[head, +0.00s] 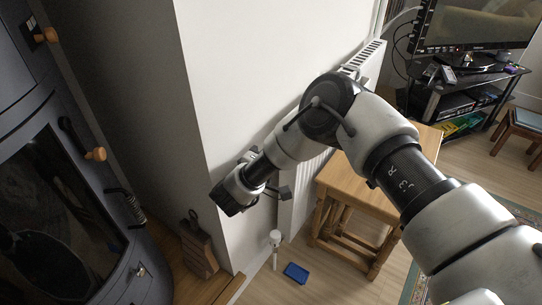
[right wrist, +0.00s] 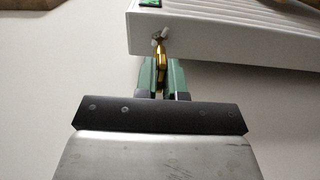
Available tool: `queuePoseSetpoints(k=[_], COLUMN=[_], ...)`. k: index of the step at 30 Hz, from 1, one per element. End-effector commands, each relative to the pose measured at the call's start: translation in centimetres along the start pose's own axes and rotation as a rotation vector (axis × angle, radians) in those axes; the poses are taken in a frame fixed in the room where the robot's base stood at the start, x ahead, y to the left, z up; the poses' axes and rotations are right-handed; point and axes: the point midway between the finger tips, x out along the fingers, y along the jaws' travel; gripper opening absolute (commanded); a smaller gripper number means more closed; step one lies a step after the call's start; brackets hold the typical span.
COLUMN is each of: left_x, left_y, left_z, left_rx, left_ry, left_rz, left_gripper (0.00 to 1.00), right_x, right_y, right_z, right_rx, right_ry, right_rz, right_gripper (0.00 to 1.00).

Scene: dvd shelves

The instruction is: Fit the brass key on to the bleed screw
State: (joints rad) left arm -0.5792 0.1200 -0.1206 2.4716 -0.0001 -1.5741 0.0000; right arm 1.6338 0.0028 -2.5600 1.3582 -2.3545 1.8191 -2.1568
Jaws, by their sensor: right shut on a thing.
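My right gripper (right wrist: 161,80) has green fingers, shut on the brass key (right wrist: 160,55) in the right wrist view. The key points away from the gripper, toward the end of the white radiator (right wrist: 210,40). A small grey metal fitting, seemingly the bleed screw (right wrist: 158,36), shows on the radiator end at the key's far tip. Key and screw overlap in this view; I cannot tell whether the key is around the screw or just in front of it. In the head view my right arm reaches left to the wall, and the key and screw are hidden. My left gripper is not in view.
A wooden nest of tables (head: 360,185) stands before the radiator. A blue box (head: 296,272) and a white valve (head: 275,238) are low near the wall corner. A dark stove (head: 60,180) stands at left, a TV stand (head: 460,95) at the back right.

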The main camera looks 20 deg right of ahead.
Motion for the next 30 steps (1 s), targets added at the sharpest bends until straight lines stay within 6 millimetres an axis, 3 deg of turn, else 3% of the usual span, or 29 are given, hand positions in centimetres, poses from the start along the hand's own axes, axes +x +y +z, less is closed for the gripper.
queuePoseSetpoints(k=[15, 16, 21, 30], left_x=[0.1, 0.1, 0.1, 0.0], left_y=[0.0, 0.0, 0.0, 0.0], left_z=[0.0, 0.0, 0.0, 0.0], left_rx=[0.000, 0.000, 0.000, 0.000], left_ry=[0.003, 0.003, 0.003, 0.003], left_rz=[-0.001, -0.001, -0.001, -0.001], left_gripper=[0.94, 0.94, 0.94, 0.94], right_x=[1.3, 1.4, 1.3, 1.2], right_y=[0.0, 0.0, 0.1, 0.0], right_z=[0.0, 0.0, 0.0, 0.0], right_rx=[-0.001, -0.001, -0.001, -0.001], right_ry=[-0.002, -0.001, -0.001, 0.000], right_rz=[0.001, 0.001, 0.001, 0.000], right_gripper=[0.00, 0.11, 0.37, 0.39])
